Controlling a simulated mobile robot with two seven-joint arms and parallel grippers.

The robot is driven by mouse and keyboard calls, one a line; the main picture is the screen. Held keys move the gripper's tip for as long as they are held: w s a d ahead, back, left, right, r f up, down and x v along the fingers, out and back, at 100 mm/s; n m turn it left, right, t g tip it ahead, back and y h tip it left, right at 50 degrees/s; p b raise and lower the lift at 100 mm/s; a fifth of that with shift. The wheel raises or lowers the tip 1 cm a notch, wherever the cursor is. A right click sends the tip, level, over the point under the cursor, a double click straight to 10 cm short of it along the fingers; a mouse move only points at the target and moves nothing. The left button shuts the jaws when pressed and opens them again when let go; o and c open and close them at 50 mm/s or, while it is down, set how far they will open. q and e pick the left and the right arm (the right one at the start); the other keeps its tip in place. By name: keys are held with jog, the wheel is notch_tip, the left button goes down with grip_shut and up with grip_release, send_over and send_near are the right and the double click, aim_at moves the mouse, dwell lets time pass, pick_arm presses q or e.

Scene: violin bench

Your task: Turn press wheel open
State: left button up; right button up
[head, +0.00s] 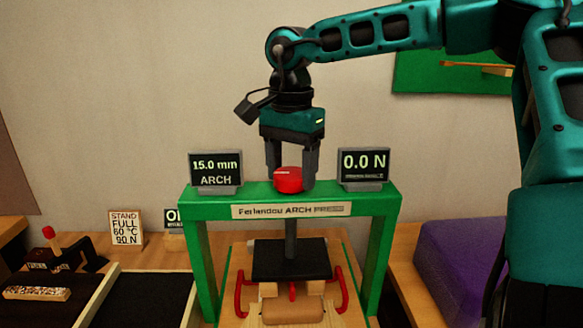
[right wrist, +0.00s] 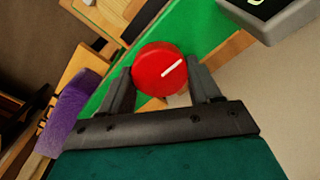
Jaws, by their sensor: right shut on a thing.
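The red press wheel (head: 288,181) sits on top of the green press frame (head: 361,198), above the label "ARCH PRESS". My right gripper (head: 291,172) points straight down from above and is shut on the wheel, one finger on each side. In the right wrist view the wheel (right wrist: 160,70) shows a white line on its face, between the two fingers (right wrist: 163,85). Below the beam, a shaft (head: 291,236) runs down to a black press plate (head: 291,259). The left gripper is not in view.
The left display (head: 215,170) reads "15.0 mm ARCH" and the right display (head: 364,165) reads "0.0 N". Red clamps (head: 243,292) and a wooden piece (head: 292,309) are under the plate. A purple block (head: 462,270) stands right, a black tray (head: 145,299) left.

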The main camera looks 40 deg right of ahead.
aim_at(291, 172)
jog(key=shift+n, duration=0.3)
jog(key=o, duration=1.1)
jog(key=shift+c, duration=0.2)
notch_tip(291, 172, up, 13)
dwell(0.5)
